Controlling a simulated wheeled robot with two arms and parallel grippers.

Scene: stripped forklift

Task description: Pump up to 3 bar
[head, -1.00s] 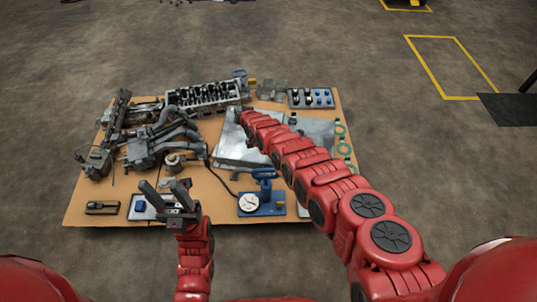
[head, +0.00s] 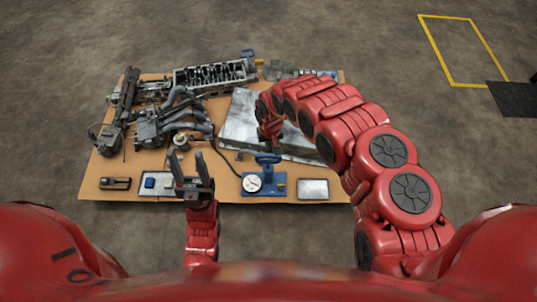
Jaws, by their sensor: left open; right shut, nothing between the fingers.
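The blue hand pump (head: 265,190) stands near the front edge of the cardboard sheet, with a blue handle (head: 267,159) on top. Its round white gauge (head: 252,183) is on the left of the base; the needle is too small to read. A dark hose runs from the pump toward the metal parts at the left. My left gripper (head: 187,160) is open and empty, fingers up, left of the pump. My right arm bends over from the right, and its gripper (head: 271,138) points down, shut and empty, appearing just beyond the handle. Whether it touches the handle I cannot tell.
A cardboard sheet (head: 226,192) carries engine parts (head: 180,122) at the left, a cylinder head (head: 215,74) at the back and a large grey metal plate (head: 240,120) behind the pump. Small trays (head: 313,188) lie along the front. Open concrete floor surrounds it.

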